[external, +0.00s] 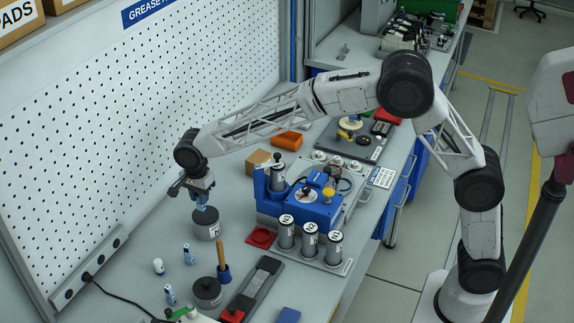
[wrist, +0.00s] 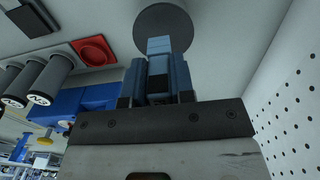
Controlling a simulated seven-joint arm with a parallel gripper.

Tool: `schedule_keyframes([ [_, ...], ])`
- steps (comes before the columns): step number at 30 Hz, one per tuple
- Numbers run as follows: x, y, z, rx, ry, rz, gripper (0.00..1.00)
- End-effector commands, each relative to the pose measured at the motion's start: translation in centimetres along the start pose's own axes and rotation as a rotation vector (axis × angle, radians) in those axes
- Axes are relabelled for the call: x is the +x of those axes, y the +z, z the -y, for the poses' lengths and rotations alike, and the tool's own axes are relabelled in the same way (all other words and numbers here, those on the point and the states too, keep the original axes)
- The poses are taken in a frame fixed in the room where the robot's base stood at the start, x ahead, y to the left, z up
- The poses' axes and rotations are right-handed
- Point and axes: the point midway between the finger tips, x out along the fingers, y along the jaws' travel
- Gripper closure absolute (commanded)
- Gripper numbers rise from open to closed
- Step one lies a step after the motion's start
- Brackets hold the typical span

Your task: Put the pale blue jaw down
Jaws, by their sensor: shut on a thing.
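The pale blue jaw (wrist: 160,46) is between the fingers of my gripper (wrist: 158,75) in the wrist view, its end sticking out past the fingertips. In the external view my gripper (external: 202,197) points down near the pegboard, shut on the jaw, which is small there and partly hidden. Directly below is a dark grey round canister (external: 207,226); its round grey top (wrist: 163,20) is just beyond the jaw in the wrist view. I cannot tell whether the jaw touches the canister.
A blue fixture (external: 300,207), a red tray (external: 261,237) and grey cylinders (external: 310,240) are to the right. The pegboard (external: 130,130) rises close on the left.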

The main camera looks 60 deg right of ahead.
Motion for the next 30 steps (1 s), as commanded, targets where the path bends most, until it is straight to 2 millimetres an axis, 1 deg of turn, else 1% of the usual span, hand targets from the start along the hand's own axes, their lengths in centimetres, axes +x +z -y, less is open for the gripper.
schedule_keyframes([
  [5, 0.8, 0.0, 0.0, 0.000, 0.001, 0.000, 1.00],
  [13, 3.3, 0.0, 0.0, 0.000, 0.002, 0.000, 1.00],
  [28, 3.8, 0.0, 0.0, 0.000, 0.000, 0.000, 1.00],
  [29, 3.8, 0.0, 0.0, 0.000, 0.000, 0.000, 0.72],
  [30, 3.8, 0.0, 0.0, 0.000, 0.000, 0.000, 0.66],
])
